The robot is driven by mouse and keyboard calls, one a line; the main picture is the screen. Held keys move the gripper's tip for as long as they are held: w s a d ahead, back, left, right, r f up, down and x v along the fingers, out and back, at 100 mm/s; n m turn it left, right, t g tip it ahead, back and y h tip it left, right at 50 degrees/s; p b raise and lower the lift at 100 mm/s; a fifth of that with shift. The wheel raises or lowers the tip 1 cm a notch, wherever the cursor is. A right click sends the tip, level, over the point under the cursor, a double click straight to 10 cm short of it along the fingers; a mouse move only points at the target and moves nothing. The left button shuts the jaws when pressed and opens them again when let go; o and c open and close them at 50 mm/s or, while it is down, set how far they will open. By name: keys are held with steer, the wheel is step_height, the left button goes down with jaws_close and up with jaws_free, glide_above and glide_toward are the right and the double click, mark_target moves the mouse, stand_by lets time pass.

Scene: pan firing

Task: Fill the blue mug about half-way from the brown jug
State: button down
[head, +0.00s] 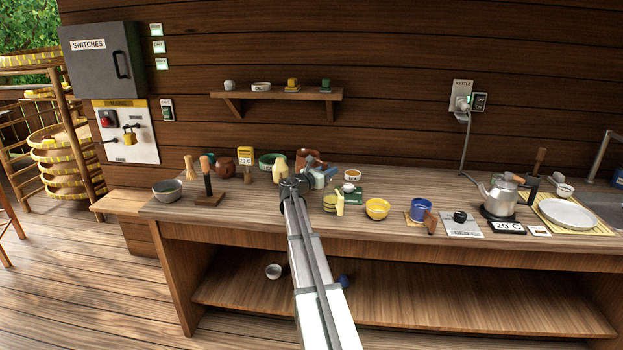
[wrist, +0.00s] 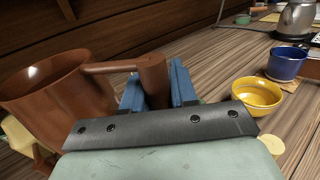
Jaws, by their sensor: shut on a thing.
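The brown jug (head: 306,156) is at the back of the counter, partly hidden behind my gripper (head: 322,172). In the wrist view the jug (wrist: 60,100) is at the left, and my gripper (wrist: 158,88) has its blue fingers shut on the jug's handle. The jug looks about upright; I cannot tell whether it touches the counter. Its contents are not visible. The blue mug (head: 421,210) stands upright on a small mat, right of the gripper and apart from the jug. It also shows at the upper right of the wrist view (wrist: 287,63). Its inside level cannot be read.
A yellow bowl (head: 377,208) stands between my gripper and the blue mug. A kettle (head: 501,196) stands farther right. A wall shelf (head: 283,94) hangs above.

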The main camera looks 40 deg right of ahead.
steer(key=s+d+n+t+y, duration=0.1)
steer(key=s+d+n+t, duration=0.3)
steer(key=d, duration=0.6)
steer(key=s+d+m+t+y, duration=0.1)
steer(key=s+d, duration=0.4)
steer(key=d, duration=0.6)
steer(key=s+d+n+t+y, duration=0.1)
steer(key=s+d+n+t, duration=0.3)
steer(key=d, duration=0.6)
steer(key=s+d+n+t+y, duration=0.1)
steer(key=s+d, duration=0.3)
steer(key=s, duration=0.5)
steer(key=s+d+f+n+t+y, duration=0.1)
steer(key=s+d+n+y, duration=0.1)
steer(key=s, duration=0.8)
steer(key=s+d+n+t+y, duration=0.1)
steer(key=s+d+n+y, duration=0.1)
steer(key=s+d, duration=0.4)
steer(key=shift+s+d+f+y, duration=0.2)
steer(key=shift+s+y, duration=0.4)
steer(key=shift+s, duration=1.1)
steer(key=shift+w+a+r+n, duration=0.3)
steer(key=shift+w+a+n, duration=0.3)
steer(key=shift+a+n, duration=0.25)
